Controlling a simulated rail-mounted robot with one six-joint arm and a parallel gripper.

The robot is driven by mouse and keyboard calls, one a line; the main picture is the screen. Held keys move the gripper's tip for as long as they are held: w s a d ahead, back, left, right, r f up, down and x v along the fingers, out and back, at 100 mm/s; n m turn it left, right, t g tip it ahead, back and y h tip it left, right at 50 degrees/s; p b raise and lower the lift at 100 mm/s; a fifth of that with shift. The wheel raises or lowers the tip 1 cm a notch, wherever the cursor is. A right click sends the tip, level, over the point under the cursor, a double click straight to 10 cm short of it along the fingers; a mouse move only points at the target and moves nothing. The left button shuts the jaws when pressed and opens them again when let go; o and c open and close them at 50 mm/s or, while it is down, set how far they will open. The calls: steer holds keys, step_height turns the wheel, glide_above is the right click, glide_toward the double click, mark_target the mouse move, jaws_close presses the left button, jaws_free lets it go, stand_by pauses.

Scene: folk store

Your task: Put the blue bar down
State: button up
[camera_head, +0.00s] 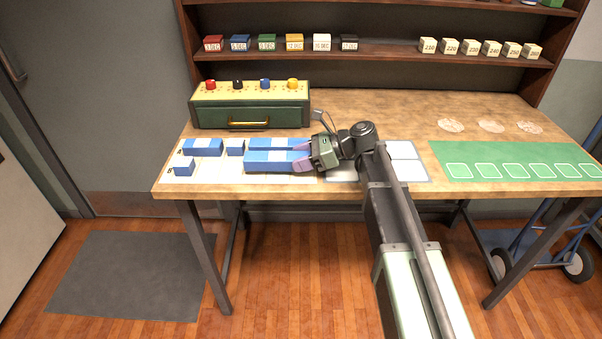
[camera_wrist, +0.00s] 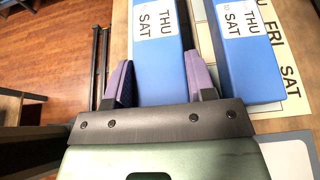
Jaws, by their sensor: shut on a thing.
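My gripper (camera_head: 303,156) is shut on a long blue bar (camera_head: 270,166), the nearer of two on the right part of the calendar mat (camera_head: 210,179). In the wrist view the held blue bar (camera_wrist: 158,75) has a white "THU to SAT" label and sits between the purple fingers of my gripper (camera_wrist: 158,68). A second long bar (camera_head: 270,144) with the same label lies parallel beside it; it also shows in the wrist view (camera_wrist: 246,60). The held bar is level and at or just above the mat; I cannot tell if it touches.
Other blue pieces (camera_head: 203,147) (camera_head: 235,147) (camera_head: 184,168) stand on the mat's left part. A green box with knobs (camera_head: 250,116) stands behind. A white-panelled mat (camera_head: 406,171) and a green mat (camera_head: 500,158) lie to the right. Shelves with small blocks (camera_head: 322,42) are above.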

step_height(320, 180, down, 2)
steer(key=shift+f+b, duration=0.1)
steer(key=shift+b, duration=0.2)
steer(key=shift+r+p, duration=0.3)
steer(key=shift+r, duration=0.05)
steer(key=shift+f, duration=0.25)
steer(key=o, duration=1)
steer(key=shift+r, duration=0.1)
steer(key=shift+r, duration=0.25)
steer(key=p+v, duration=0.4)
steer(key=v, duration=0.8)
steer(key=shift+d+f+p, duration=0.1)
steer(key=shift+f+p, duration=0.05)
steer(key=shift+p, duration=0.15)
